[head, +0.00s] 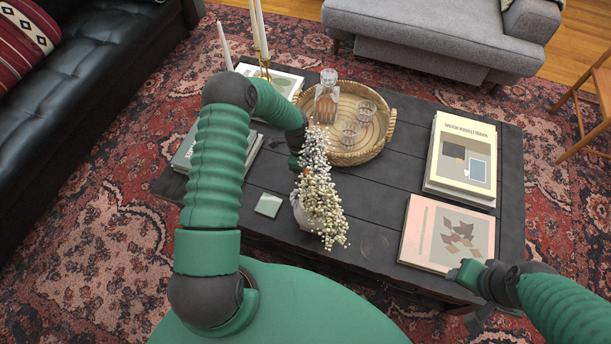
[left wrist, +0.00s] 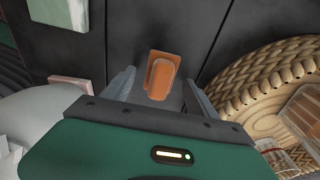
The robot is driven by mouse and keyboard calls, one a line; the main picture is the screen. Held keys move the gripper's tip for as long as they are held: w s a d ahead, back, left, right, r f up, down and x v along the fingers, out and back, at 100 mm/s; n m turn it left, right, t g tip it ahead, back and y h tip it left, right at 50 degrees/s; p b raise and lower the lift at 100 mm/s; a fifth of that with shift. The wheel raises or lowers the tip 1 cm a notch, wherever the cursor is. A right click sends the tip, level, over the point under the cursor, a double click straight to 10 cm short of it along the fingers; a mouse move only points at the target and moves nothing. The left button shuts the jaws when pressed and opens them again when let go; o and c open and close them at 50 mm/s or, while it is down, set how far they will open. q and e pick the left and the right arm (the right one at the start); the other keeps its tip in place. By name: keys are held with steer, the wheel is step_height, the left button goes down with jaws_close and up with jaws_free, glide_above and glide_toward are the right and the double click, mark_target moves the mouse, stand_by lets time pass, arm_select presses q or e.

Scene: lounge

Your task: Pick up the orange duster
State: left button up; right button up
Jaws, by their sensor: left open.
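The orange duster (left wrist: 162,75) shows in the left wrist view as a small orange-brown block lying on the dark table. My left gripper (left wrist: 158,92) is open, with one finger to each side of the duster and the duster between them in the picture. I cannot tell whether the fingers touch it. In the head view my left gripper (head: 296,147) is partly hidden behind the flowers, and I cannot make out the duster there. My right gripper (head: 474,287) is at the front right edge of the table, beside the pink book; its jaw opening is unclear.
A vase of pale flowers (head: 322,205) stands close in front of my left gripper. A wicker tray (head: 388,128) with a decanter (head: 326,98) and glasses lies just behind. Books (head: 462,155) lie on the right. A green coaster (head: 268,205) lies left of the vase.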

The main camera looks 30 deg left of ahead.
arm_select(q)
steer(key=shift+a+f, duration=0.1)
steer(key=shift+f, duration=0.25)
steer(key=shift+r, duration=0.1)
steer(key=c, duration=1)
jaws_close()
steer(key=shift+r, duration=0.1)
steer(key=shift+s+r+p, duration=0.2)
steer(key=shift+r+p, duration=0.25)
steer(key=shift+r, duration=0.1)
step_height(320, 180, up, 6)
steer(key=shift+r+p, duration=0.25)
steer(key=shift+p, duration=0.7)
steer(key=s+p, duration=0.2)
steer(key=s, duration=1.7)
steer(key=shift+s+d+f, duration=0.35)
steer(key=shift+d, duration=0.05)
